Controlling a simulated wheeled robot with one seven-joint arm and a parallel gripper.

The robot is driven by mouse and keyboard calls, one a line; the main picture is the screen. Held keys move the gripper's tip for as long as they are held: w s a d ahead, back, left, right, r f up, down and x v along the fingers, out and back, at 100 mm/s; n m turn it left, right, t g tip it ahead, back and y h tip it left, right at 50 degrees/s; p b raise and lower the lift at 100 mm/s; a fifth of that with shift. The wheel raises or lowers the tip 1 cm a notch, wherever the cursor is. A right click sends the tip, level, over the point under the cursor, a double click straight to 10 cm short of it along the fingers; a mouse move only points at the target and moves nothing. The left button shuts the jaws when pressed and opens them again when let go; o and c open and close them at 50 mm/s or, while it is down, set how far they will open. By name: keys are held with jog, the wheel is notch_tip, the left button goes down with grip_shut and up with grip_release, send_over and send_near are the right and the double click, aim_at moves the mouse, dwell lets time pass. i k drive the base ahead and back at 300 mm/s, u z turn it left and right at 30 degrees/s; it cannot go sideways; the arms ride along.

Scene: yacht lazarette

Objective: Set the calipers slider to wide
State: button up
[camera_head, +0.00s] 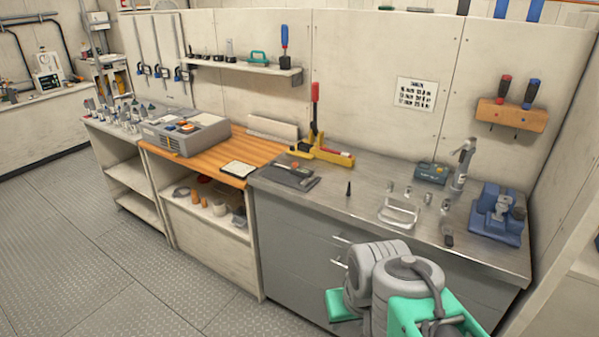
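I cannot pick out the calipers or their slider for certain at this size. A flat dark tray or mat (276,177) lies on the left end of the grey metal worktop (352,192), with small slim tools on it; whether one is the calipers I cannot tell. Behind it stands a yellow-based tool (333,155) with an upright red handle. Part of my arm, in grey and teal, shows at the bottom right in front of the drawers. My gripper's fingers are not visible.
A wooden worktop (222,157) to the left holds a grey organizer box (176,139) and a notepad. A white wire rack (398,213), small metal parts, a teal-topped box (433,172) and a blue vise (497,213) occupy the right. Open floor (75,240) lies left.

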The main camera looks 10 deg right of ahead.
aim_at(298, 171)
jog(key=u, duration=0.6)
jog(key=i, duration=0.75)
jog(key=u, duration=0.95)
jog(key=i, duration=1)
jog(key=z, duration=0.3)
jog(key=i, duration=1.05)
jog(key=z, duration=0.9)
jog(key=i, duration=0.25)
jog(key=z, duration=0.2)
